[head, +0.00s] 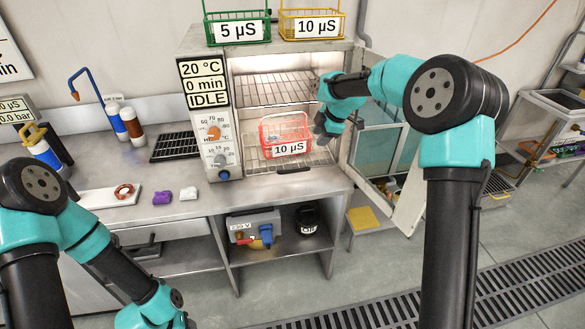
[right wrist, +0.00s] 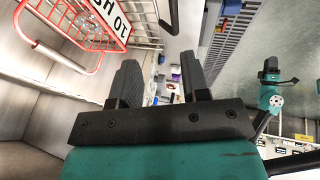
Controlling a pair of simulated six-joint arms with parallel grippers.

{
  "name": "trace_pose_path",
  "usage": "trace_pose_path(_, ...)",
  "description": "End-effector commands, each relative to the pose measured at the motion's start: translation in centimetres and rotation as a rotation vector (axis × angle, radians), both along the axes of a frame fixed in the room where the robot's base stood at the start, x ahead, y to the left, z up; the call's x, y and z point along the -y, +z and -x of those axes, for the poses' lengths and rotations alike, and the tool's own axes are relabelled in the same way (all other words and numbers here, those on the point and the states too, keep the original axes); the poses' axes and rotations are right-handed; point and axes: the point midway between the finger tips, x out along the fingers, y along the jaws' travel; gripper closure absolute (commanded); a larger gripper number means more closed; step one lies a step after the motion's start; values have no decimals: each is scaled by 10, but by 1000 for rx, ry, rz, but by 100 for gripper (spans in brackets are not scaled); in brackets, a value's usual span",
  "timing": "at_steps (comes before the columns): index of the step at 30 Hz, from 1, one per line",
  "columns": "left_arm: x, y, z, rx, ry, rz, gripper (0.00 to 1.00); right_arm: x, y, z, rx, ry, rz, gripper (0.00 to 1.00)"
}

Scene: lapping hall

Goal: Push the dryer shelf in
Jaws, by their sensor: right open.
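The dryer (head: 217,120) stands on the bench with its door (head: 376,148) swung open to the right. Its lower wire shelf (head: 262,163) holds a red basket (head: 285,133) labelled 10 µS. A dark piece (head: 293,169) lies at the shelf's front edge. How far the shelf sticks out is hard to tell. My right gripper (head: 322,126) is at the dryer opening, just right of the basket. In the right wrist view its jaws (right wrist: 160,82) are apart with nothing between them, and the red basket (right wrist: 95,25) is at upper left.
An upper wire shelf (head: 272,88) is empty. Green (head: 238,27) and yellow (head: 312,24) baskets stand on top of the dryer. The bench left of it holds a black rack (head: 176,146), a purple item (head: 162,197) and bottles. The open door borders my right arm.

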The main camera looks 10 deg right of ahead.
Motion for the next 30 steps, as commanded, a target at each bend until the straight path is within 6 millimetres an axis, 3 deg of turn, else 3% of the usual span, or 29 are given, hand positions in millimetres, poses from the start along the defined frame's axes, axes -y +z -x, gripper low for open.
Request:
trace_pose_path(6, 0, 0, 0, 0, 0, 0, 57, -4, 15, 13, -88, 1, -66, 58)
trace_pose_path(17, 0, 0, 0, 0, 0, 0, 57, -4, 14, 13, -91, 3, -68, 58)
trace_pose_path(23, 0, 0, 0, 0, 0, 0, 57, -9, 2, 10, -93, 3, -67, 58)
trace_pose_path(30, 0, 0, 0, 0, 0, 0, 57, -22, -30, 4, -94, 4, -67, 58)
